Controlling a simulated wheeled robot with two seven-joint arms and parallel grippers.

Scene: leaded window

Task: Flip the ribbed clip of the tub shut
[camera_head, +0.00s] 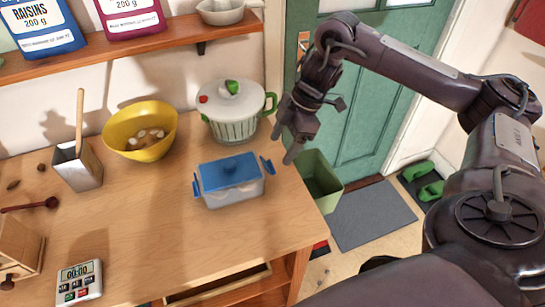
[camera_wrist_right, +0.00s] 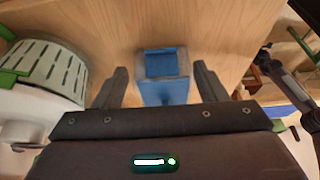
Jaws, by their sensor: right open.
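The tub (camera_head: 236,192) is pale with a blue lid (camera_head: 230,171) and stands on the wooden worktop near its right edge. A blue clip (camera_head: 267,165) on its right side sticks outward, away from the wall. Another blue clip (camera_head: 196,186) is at its left end. I cannot make out ribs on either. My right gripper (camera_head: 284,143) is open and empty, above and to the right of the tub, apart from it. In the right wrist view the tub's blue parts (camera_wrist_right: 165,91) show beyond and between the open fingers. My left gripper is out of view.
A salad spinner (camera_head: 233,112) with a green handle stands behind the tub, near my right gripper. A yellow bowl (camera_head: 141,146) and a metal holder (camera_head: 77,166) are further left. A timer (camera_head: 79,282) lies at front left. The worktop (camera_head: 150,225) left of the tub is clear.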

